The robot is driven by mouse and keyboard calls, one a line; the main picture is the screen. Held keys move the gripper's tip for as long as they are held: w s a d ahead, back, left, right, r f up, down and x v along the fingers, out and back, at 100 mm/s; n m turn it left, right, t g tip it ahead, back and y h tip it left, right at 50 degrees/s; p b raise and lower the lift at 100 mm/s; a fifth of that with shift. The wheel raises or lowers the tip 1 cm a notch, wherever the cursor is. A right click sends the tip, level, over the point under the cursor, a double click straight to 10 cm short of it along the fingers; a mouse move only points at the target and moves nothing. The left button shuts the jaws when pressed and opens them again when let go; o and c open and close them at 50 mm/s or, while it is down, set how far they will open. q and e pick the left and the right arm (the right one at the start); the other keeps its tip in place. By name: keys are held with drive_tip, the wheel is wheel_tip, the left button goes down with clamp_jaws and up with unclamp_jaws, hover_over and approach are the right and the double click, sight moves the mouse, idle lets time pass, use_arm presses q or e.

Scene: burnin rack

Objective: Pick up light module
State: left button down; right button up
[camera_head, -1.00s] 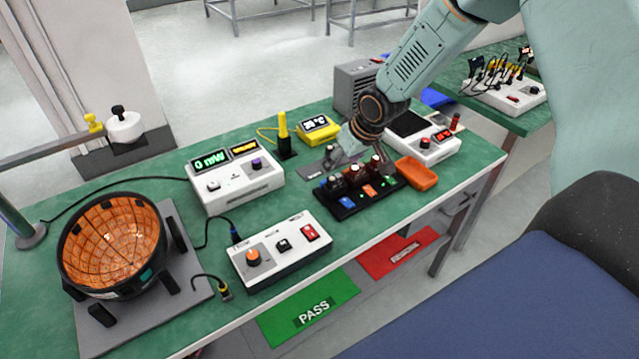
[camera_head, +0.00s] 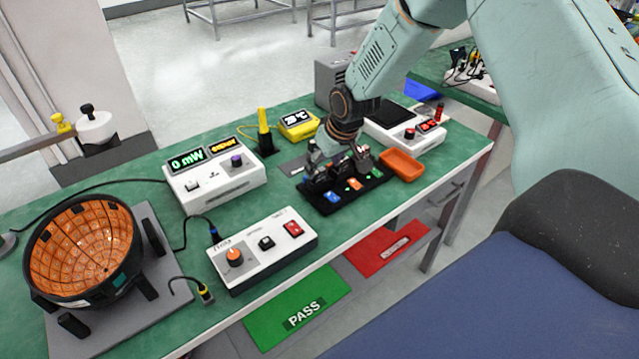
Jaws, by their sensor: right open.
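The light modules stand in a black rack (camera_head: 325,203) with blue, orange and green marks along its front. One light module (camera_head: 363,158) shows at the right of the rack; the others are partly hidden by my gripper. My right gripper (camera_head: 338,168) is open and reaches down from above, with its fingers among the modules. I cannot tell whether it touches one. My left gripper is not in view.
An orange tray (camera_head: 402,166) sits right of the rack. A white control box (camera_head: 262,252) and a power meter (camera_head: 215,180) stand to the left. An orange-lined bowl (camera_head: 85,250) is at far left. Green PASS (camera_head: 298,308) and red (camera_head: 387,250) areas lie below the table's front edge.

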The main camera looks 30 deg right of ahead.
sight(318, 171)
drive_tip(key=shift+w+a+f+b, duration=0.15)
drive_tip(key=shift+w+f+b, duration=0.2)
drive_tip(key=shift+f, duration=0.2)
drive_tip(key=shift+w+a+f, duration=0.1)
drive_tip(key=shift+w+f, duration=0.05)
drive_tip(key=shift+f, duration=0.25)
drive_tip(key=shift+w+f+b, duration=0.3)
drive_tip(key=shift+f+b, duration=0.15)
drive_tip(key=shift+b, duration=0.05)
drive_tip(key=shift+s, duration=0.1)
drive_tip(key=shift+r, duration=0.1)
drive_tip(key=c, duration=1.3)
drive_tip(key=shift+o, duration=0.2)
